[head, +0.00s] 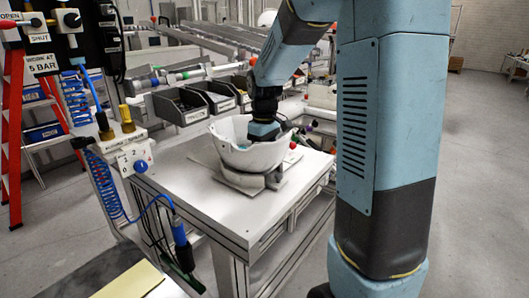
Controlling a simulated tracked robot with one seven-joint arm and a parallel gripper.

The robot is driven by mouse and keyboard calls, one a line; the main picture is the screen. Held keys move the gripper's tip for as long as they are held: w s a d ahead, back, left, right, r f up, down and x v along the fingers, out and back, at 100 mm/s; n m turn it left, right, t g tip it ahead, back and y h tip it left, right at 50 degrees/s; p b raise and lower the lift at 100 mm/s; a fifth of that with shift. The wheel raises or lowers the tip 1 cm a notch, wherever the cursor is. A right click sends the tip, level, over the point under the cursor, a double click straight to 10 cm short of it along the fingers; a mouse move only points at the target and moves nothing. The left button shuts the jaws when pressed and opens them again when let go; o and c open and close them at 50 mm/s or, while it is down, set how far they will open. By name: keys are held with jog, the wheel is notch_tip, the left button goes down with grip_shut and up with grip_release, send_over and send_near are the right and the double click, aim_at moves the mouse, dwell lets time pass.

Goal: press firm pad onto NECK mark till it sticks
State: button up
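A white helmet shell (243,156) sits open side up in a grey holder (250,182) on the workbench. The end of my arm reaches down into the shell, and my gripper (264,130) is low inside it near the back wall. Its fingertips are hidden by the shell's near rim, so I cannot see whether they are open or shut. A small teal patch shows inside the shell; I cannot tell what it is. No firm pad and no NECK mark can be made out.
The white workbench (170,170) has clear room left of the holder. Dark bins (181,106) line its back edge. An air panel with coiled blue hoses (105,185) and a hanging blue tool (181,245) stands at the left. Small coloured items lie right of the shell.

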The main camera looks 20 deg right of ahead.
jog(key=shift+f, duration=0.3)
dwell(1.1)
jog(key=o, duration=1.1)
jog(key=shift+c, duration=0.2)
notch_tip(320, 180, up, 13)
jog(key=s+m+t, duration=0.5)
jog(key=s+m, duration=0.1)
jog(key=s, duration=1.8)
jog(key=shift+s+a+m+t, duration=0.15)
jog(key=shift+m+t, duration=0.15)
jog(key=shift+m, duration=0.1)
